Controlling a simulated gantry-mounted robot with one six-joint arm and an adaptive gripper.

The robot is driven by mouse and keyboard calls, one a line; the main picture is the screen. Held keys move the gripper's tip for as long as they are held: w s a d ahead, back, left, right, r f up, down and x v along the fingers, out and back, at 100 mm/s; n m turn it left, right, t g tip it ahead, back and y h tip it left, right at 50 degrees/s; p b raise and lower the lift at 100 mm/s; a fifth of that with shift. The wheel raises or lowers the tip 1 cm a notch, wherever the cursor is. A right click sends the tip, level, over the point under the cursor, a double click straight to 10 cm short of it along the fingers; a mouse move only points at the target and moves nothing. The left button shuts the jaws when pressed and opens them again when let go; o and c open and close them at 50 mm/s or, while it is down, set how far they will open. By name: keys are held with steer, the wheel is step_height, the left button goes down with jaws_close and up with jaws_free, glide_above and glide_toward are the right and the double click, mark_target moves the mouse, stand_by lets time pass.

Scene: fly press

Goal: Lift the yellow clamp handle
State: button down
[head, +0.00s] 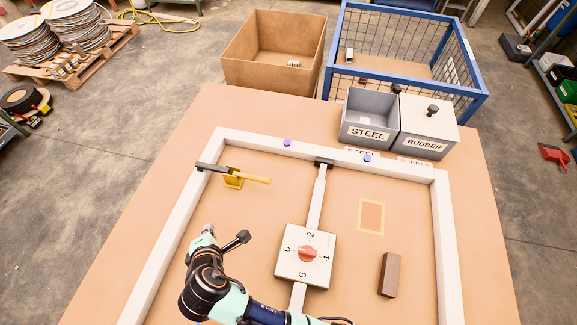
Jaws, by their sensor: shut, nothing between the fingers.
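The yellow clamp (232,183) stands at the upper left inside the white frame. Its yellow handle (256,179) sticks out to the right and looks roughly level. A dark bar runs from the clamp to the left, over the frame's edge. My gripper (242,238) appears as a small dark piece at the end of my arm, below the clamp in the picture. It is shut and empty, clear of the handle. Its fingertips are too small to make out in detail.
A dial box (318,262) with a red knob sits mid-frame. A brown block (389,275) lies right, below a yellow-edged patch (371,217). The white frame (170,225) borders the area. STEEL (366,134) and RUBBER (424,145) bins stand behind. Board between gripper and clamp looks clear.

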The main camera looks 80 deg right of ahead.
mark_target(253, 177)
steer(key=s+d+f+n+g+h, duration=0.1)
steer(key=s+d+n+g, duration=0.1)
steer(key=d+n, duration=0.1)
steer(key=s+d+f+n+g+h+p, duration=0.1)
steer(key=s+d+f+n, duration=0.1)
steer(key=s+d+n, duration=0.1)
steer(key=s+d+f+n+g+h+p, duration=0.1)
steer(key=s+d+f+n+g, duration=0.1)
steer(key=d, duration=0.3)
steer(key=shift+s+d+f+n+g+h, duration=0.2)
steer(key=shift+s+n+g+h, duration=0.1)
steer(key=shift+n+h, duration=0.1)
steer(key=shift+d+f+b, duration=0.3)
steer(key=shift+b, duration=0.05)
steer(key=b+x, duration=0.3)
steer(key=x, duration=0.6)
steer(key=shift+d, duration=0.1)
steer(key=shift+r, duration=0.15)
